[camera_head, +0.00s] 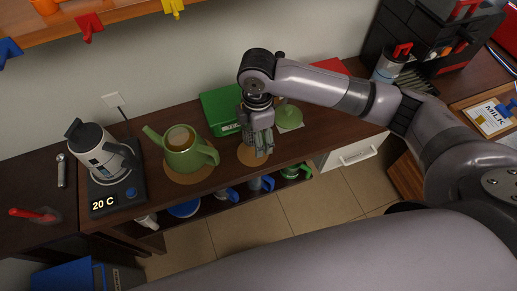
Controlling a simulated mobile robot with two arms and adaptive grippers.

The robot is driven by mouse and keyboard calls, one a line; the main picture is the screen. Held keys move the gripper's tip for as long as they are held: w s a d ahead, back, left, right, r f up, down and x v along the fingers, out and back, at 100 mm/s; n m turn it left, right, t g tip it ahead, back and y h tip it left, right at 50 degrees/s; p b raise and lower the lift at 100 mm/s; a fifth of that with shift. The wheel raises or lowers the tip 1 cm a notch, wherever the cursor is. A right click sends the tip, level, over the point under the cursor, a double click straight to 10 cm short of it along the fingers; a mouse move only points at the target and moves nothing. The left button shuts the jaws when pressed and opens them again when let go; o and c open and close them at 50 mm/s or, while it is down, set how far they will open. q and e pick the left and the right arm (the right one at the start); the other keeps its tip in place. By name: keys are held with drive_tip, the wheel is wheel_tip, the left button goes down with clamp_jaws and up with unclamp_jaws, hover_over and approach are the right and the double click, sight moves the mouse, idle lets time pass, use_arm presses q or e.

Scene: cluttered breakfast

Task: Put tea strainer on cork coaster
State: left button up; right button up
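A cork coaster (246,157) lies on the wooden counter, partly hidden under my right gripper. My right gripper (263,149) points down just above or at this coaster. Its fingers are small and overlap, so I cannot tell whether they are open or shut, or whether they hold anything. I cannot clearly make out the tea strainer. A green teapot (186,156) without its lid stands on another cork mat (205,174) to the left; something round and tan shows in its mouth. My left gripper is not in view.
A green box (220,109) and a green lid (289,116) on a pale square stand behind the gripper. A kettle (100,152) on its base is at left. Mugs (262,184) sit on a lower shelf.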

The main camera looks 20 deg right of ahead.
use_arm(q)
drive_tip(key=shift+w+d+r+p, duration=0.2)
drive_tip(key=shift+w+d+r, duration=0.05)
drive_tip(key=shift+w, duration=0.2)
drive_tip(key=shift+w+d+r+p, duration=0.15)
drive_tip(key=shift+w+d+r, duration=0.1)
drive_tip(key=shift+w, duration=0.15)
use_arm(e)
wheel_tip(320, 180, down, 9)
drive_tip(key=o, duration=1.5)
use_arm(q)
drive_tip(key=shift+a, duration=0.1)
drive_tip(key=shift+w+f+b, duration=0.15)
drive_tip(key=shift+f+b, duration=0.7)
use_arm(e)
wheel_tip(320, 180, up, 12)
drive_tip(key=shift+r, duration=0.15)
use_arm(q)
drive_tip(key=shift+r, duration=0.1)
